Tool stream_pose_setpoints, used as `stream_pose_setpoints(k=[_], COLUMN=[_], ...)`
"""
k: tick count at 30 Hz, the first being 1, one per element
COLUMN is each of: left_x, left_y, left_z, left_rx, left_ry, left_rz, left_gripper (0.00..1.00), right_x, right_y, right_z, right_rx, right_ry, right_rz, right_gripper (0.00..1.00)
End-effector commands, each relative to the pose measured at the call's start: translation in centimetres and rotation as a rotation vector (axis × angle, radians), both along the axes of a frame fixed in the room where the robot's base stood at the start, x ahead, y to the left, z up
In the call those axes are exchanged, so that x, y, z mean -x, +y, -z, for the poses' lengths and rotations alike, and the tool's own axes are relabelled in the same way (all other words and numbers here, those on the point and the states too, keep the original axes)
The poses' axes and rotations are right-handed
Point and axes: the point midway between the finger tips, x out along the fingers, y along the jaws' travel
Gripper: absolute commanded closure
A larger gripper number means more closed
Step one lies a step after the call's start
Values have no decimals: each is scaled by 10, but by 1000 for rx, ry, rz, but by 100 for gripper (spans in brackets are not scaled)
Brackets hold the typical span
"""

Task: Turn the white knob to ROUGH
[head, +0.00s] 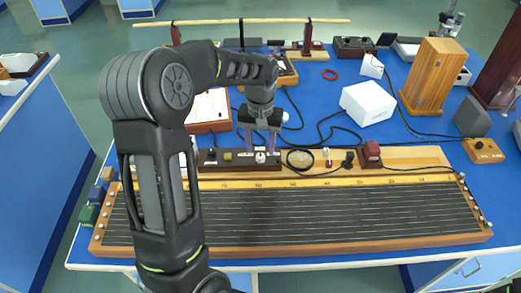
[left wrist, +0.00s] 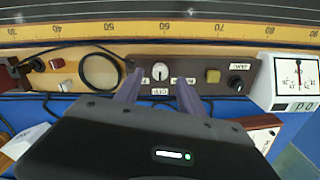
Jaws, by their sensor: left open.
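The white knob (head: 260,157) sits on a dark brown control panel (head: 213,165) behind the long ruled board. It also shows in the left wrist view (left wrist: 159,72), with a thin dark mark on its face. A small label, apparently OFF (left wrist: 160,92), lies on its side nearer my gripper. Labels to either side are partly hidden by the fingers and hard to read. My left gripper (head: 261,148) is open, with purple fingers. In the wrist view its fingertips (left wrist: 160,81) lie either side of the knob, with visible gaps. My right gripper is not in view.
A black ring (head: 299,159) and a red block (head: 371,154) lie right of the panel. The ruled board (head: 330,217) fills the front.

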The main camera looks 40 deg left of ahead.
Motion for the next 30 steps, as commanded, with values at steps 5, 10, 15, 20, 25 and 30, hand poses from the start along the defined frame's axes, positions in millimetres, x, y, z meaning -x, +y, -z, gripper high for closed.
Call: stream_pose_setpoints(k=[5, 10, 15, 20, 25, 30], left_x=[1, 0, 0, 0, 0, 0], left_y=[0, 0, 0, 0, 0, 0], left_z=[23, 30, 30, 30, 30, 30], left_rx=[-1, -1, -1, 0, 0, 0], left_ry=[4, 0, 0, 0, 0, 0], left_rz=[0, 0, 0, 0, 0, 0], left_gripper=[53, 53, 53, 64, 78, 92], right_x=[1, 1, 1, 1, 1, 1], right_y=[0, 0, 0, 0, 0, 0], right_z=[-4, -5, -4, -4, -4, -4], right_rx=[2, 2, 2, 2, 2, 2], right_ry=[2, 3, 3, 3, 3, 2], right_rz=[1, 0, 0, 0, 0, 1], right_gripper=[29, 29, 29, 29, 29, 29])
